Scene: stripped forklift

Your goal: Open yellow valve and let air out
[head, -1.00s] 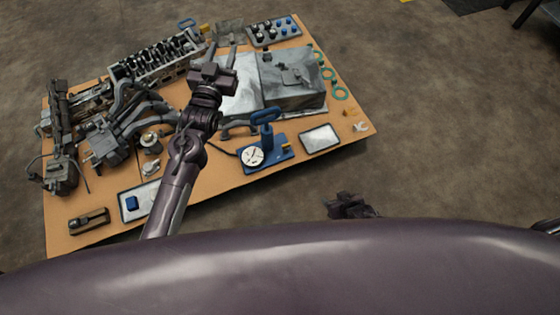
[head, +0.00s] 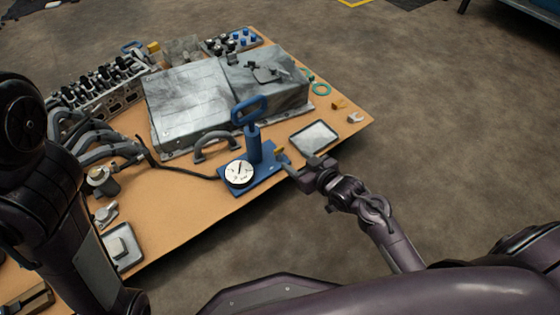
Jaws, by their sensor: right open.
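The small yellow valve (head: 280,152) sits at the right end of the blue pump's base (head: 260,181), near the table's front edge. The blue pump (head: 253,145) stands upright with a loop handle (head: 249,109) on top and a white round gauge (head: 239,174) at its front left. My right gripper (head: 299,166) is open and empty just right of and in front of the valve, apart from it as far as I can tell. My left arm fills the left edge of the head view; its gripper is out of view.
A shallow tray (head: 313,138) lies right of the pump, close to my right gripper. A black hose (head: 185,173) runs left from the pump. A large grey metal cover (head: 190,100) lies behind. Engine parts (head: 95,95) crowd the left. Bare tabletop (head: 180,210) shows left of the pump.

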